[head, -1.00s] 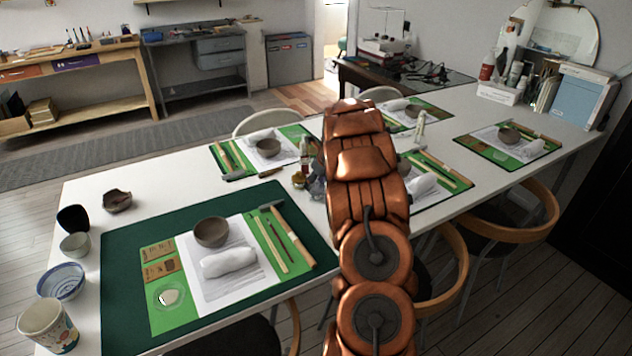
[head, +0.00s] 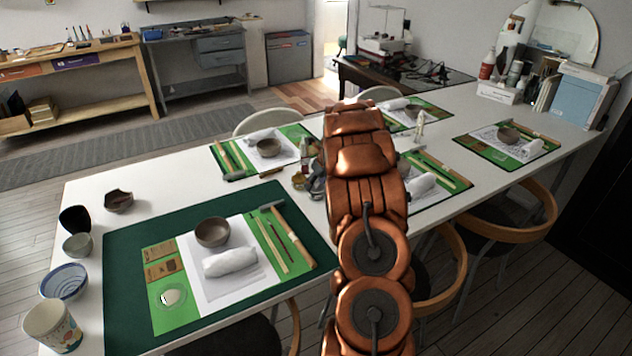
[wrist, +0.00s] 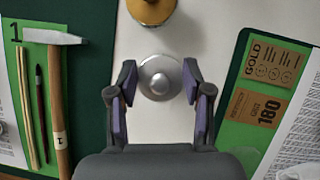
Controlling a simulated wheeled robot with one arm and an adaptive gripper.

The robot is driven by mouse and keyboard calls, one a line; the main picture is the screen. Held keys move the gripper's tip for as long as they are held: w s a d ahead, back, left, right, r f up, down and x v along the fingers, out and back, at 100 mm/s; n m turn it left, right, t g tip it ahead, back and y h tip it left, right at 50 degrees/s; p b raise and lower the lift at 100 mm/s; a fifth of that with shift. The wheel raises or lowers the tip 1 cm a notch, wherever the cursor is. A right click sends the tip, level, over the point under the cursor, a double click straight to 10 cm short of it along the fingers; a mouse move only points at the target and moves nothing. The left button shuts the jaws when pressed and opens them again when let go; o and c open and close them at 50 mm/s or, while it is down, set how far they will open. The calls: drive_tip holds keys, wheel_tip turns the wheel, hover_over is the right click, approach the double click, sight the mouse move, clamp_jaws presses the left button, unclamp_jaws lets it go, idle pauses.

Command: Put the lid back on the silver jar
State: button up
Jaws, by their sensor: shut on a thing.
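The lid (wrist: 160,77) is a round silver disc with a domed knob, seen from above in the wrist view. My gripper (wrist: 160,85) has its two purple-padded fingers on either side of the lid and is shut on it. I cannot tell the lid's height above the white table, or whether the silver jar is beneath it. In the head view my copper arm hides much of this area, and the silver jar cannot be made out clearly.
In the wrist view, a hammer (wrist: 59,110) lies on a green mat to the left. Sandpaper packets (wrist: 258,108) lie on the right mat. In the head view, a grey bowl (head: 212,231) sits on the near mat.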

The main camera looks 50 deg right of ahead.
drive_tip(key=o, duration=0.8)
drive_tip(key=shift+o, duration=0.3)
drive_tip(key=o, duration=0.4)
drive_tip(key=shift+c, duration=0.2)
drive_tip(key=shift+r, duration=0.1)
drive_tip(key=shift+r+p, duration=3.45)
drive_tip(key=shift+p, duration=0.2)
